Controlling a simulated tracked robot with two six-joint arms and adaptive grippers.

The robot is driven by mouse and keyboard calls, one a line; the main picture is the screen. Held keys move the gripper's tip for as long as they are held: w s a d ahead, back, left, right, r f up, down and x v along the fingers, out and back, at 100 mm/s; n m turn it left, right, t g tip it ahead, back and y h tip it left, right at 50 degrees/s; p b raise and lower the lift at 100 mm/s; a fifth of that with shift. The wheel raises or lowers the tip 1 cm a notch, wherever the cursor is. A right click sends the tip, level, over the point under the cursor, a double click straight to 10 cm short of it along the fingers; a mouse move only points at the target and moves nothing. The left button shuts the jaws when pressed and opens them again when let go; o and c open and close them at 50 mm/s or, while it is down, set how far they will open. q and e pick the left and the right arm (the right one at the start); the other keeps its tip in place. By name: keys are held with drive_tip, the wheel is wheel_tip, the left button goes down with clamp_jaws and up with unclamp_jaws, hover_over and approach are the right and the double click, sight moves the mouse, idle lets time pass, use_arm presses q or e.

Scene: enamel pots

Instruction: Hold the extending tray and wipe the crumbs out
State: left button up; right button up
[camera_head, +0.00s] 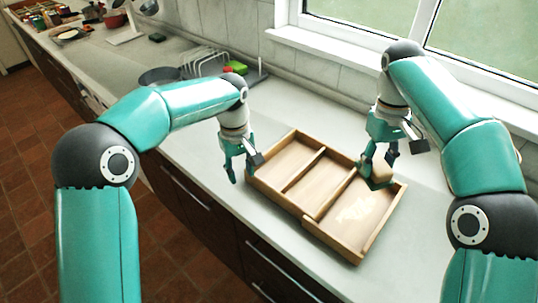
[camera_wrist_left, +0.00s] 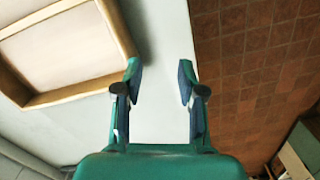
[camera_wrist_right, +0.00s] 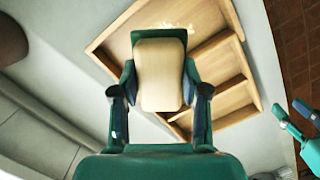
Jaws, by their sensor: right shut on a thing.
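The wooden extending tray (camera_head: 330,243) lies on the counter, with dividers between its compartments. Pale crumbs (camera_head: 356,212) lie in its right compartment; they also show past the sponge in the right wrist view (camera_wrist_right: 178,29). My right gripper (camera_head: 377,180) is shut on a beige block-shaped sponge (camera_wrist_right: 160,75), over the tray's back right part. Whether the sponge touches the tray floor I cannot tell. My left gripper (camera_head: 244,172) is open and empty beside the tray's left end.
The counter (camera_head: 205,165) is clear left of the tray, and its front edge drops to drawers and a tiled floor (camera_head: 150,240). A dish rack (camera_head: 210,65) and a dark pan (camera_head: 160,76) stand farther back. The window wall runs behind the tray.

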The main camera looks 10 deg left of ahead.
sight(267, 185)
use_arm(q)
drive_tip(key=w+d+r+n, duration=0.1)
drive_tip(key=d+r+n, duration=0.2)
drive_tip(key=d+r, duration=0.3)
drive_tip(key=shift+n+t, duration=0.3)
drive_tip(key=f, duration=1.2)
drive_tip(key=shift+d+f, duration=0.25)
drive_tip(key=shift+d, duration=0.1)
clamp_jaws()
